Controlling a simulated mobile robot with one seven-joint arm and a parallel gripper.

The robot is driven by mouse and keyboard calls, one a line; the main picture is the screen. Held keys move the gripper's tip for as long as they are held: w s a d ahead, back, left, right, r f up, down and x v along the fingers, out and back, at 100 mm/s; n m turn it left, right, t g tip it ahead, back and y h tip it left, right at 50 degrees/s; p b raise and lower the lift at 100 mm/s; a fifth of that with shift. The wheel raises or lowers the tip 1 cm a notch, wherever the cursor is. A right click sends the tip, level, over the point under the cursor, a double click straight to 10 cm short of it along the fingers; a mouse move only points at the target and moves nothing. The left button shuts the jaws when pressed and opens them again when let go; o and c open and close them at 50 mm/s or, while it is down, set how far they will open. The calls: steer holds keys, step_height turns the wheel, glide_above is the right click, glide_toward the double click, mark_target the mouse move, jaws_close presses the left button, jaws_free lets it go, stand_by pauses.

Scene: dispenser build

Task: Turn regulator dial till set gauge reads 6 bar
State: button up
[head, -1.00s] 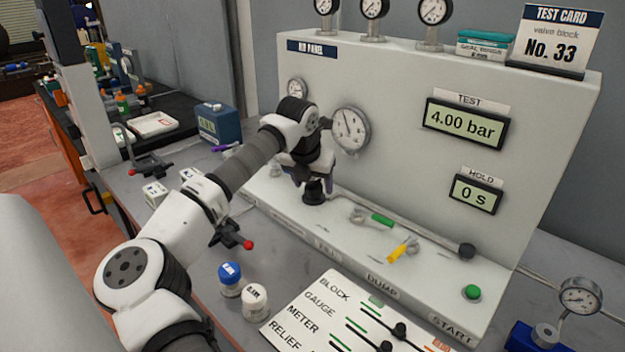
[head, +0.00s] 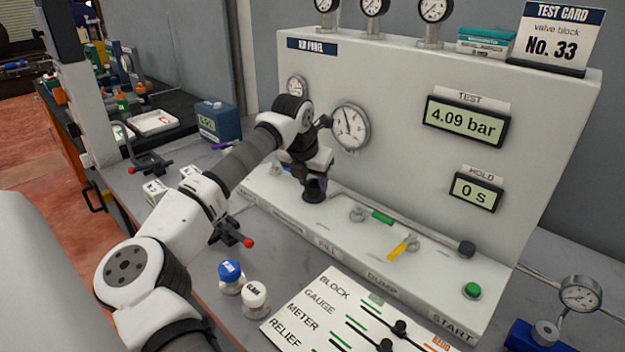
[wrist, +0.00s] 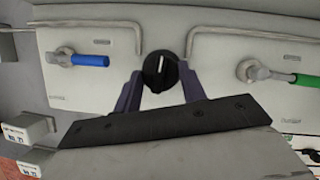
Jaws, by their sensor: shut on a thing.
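The regulator dial is a black knob (wrist: 160,72) with a white pointer mark, on the panel's sloped ledge. In the wrist view my gripper (wrist: 160,84) has its two fingers closed on either side of the dial. In the head view my gripper (head: 315,180) is over the dial, and the arm hides part of it. The round set gauge (head: 350,127) is on the panel just right of my wrist; its needle points up and slightly left, its numbers too small to read. The test display (head: 465,118) reads 4.09 bar.
A blue-handled valve (wrist: 85,60) is left of the dial and a green-handled valve (wrist: 270,75) right of it. A yellow handle (head: 400,250) and green start button (head: 472,290) are farther right. The hold display (head: 475,192) reads 0 s.

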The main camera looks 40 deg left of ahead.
steer(key=m, duration=0.2)
steer(key=m+h+p, duration=0.1)
steer(key=m, duration=0.1)
steer(key=m+h, duration=0.1)
steer(key=m, duration=0.1)
steer(key=shift+a+r+p, duration=0.15)
steer(key=shift+a+p, duration=0.1)
steer(key=shift+p, duration=0.15)
steer(key=m+h+p, duration=0.1)
steer(key=m, duration=0.2)
steer(key=shift+w+a+g+h+p, duration=0.1)
steer(key=shift+g+h+p, duration=0.2)
steer(key=shift+h+p, duration=0.1)
steer(key=shift+m+g+h+p, duration=0.35)
steer(key=shift+m+p, duration=0.35)
steer(key=shift+m, duration=0.8)
steer(key=shift+a, duration=0.1)
steer(key=o, duration=1)
steer(key=shift+c, duration=0.2)
steer(key=b+v, duration=0.1)
steer(key=v, duration=1.2)
steer(key=shift+r+b, duration=0.35)
steer(key=shift+b, duration=0.05)
